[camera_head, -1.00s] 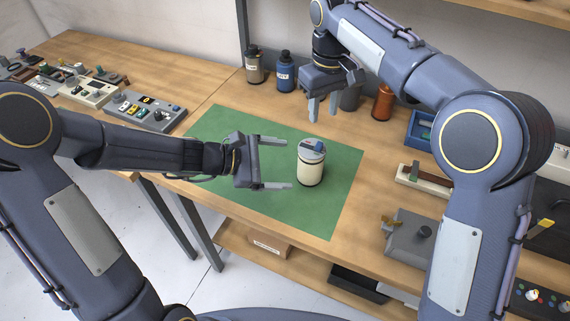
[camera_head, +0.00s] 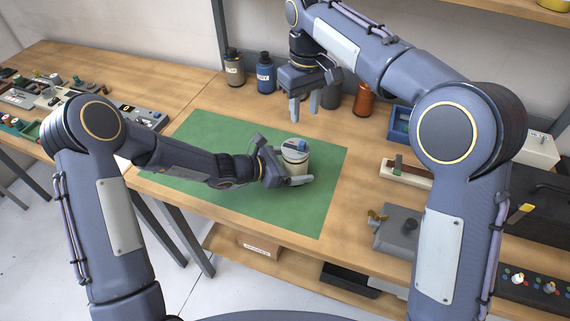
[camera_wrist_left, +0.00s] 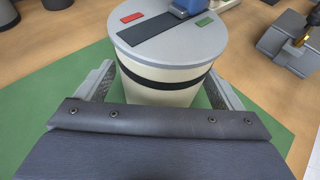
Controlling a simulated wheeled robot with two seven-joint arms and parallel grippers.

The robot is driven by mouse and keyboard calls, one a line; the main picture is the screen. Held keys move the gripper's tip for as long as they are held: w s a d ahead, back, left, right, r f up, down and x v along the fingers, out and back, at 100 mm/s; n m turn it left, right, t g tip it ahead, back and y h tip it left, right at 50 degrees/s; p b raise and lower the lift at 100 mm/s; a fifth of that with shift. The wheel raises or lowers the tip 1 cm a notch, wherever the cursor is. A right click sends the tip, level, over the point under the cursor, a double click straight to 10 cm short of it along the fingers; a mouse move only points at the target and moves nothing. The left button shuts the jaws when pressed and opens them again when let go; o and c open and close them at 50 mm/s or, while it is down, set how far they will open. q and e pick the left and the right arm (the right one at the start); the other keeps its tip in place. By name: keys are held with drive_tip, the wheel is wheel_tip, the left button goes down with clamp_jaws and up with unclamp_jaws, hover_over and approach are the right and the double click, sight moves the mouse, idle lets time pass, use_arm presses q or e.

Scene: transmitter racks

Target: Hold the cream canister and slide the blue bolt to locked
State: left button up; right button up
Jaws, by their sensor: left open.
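The cream canister (camera_head: 295,165) stands upright on the green mat (camera_head: 325,190), with a grey lid and a dark band. The blue bolt (camera_wrist_left: 188,7) sits at the far end of a dark slot in the lid, with a red mark (camera_wrist_left: 132,17) and a green mark (camera_wrist_left: 204,21) on either side; its top is cut off in the wrist view. My left gripper (camera_head: 287,168) is open, its fingers reaching along both sides of the canister. Contact cannot be told. My right gripper (camera_head: 304,105) is open and empty, above the table behind the canister.
A grey bottle (camera_head: 234,70), a blue bottle (camera_head: 265,75) and an orange bottle (camera_head: 363,100) stand at the back. A blue bin (camera_head: 398,124) and a grey box (camera_head: 397,228) stand to the right. The mat around the canister is otherwise clear.

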use_arm(q)
drive_tip(key=shift+d, duration=0.1)
drive_tip(key=c, duration=1.3)
